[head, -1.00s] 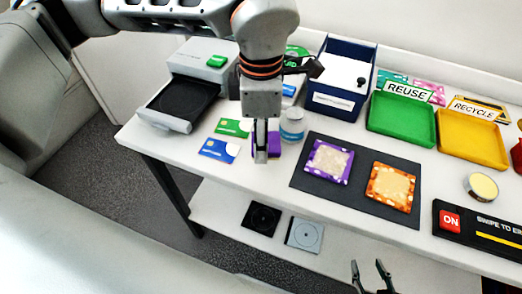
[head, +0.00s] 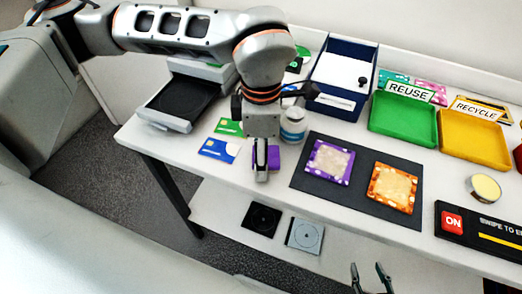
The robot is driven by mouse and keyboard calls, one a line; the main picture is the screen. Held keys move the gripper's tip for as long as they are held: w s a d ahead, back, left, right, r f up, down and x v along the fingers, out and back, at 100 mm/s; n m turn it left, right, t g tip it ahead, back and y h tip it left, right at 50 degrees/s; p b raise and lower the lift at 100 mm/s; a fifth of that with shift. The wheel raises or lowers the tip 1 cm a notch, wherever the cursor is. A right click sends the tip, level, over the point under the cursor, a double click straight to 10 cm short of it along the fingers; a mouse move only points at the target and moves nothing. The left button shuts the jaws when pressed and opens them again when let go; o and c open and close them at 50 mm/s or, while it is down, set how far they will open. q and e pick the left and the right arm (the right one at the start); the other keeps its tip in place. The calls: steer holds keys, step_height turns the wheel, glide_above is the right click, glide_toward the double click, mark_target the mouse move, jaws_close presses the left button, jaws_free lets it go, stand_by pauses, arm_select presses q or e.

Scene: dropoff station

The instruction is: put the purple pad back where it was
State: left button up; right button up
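The purple pad (head: 274,158) is a small purple block at the front edge of the table, left of the dark mat. My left gripper (head: 262,172) points down over it with purple showing on both sides of the finger, and the pad moves with it, so it is shut on the pad. The gripper hides the pad's middle; whether the pad touches the table is unclear. My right gripper (head: 372,277) is open and empty at the bottom, in front of the table.
A dark mat (head: 365,173) holds purple-framed and orange-framed packets. Blue and green cards (head: 220,150) lie left, a white jar (head: 293,125) behind. A blue bin (head: 340,108), green tray (head: 403,122) and yellow tray (head: 470,142) stand behind. Bare tabletop (head: 250,185) lies in front.

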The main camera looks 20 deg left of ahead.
arm_select(q)
steer(key=shift+r, duration=0.1)
arm_select(e)
steer(key=shift+w+r, duration=0.1)
arm_select(q)
steer(key=shift+r, duration=0.3)
step_height(320, 180, up, 12)
steer(key=p, duration=0.1)
steer(key=shift+f, duration=0.2)
arm_select(e)
steer(key=shift+s+a+r, duration=0.15)
steer(key=shift+s+r, duration=0.05)
steer(key=shift+w+r, duration=0.1)
steer(key=shift+w, duration=0.1)
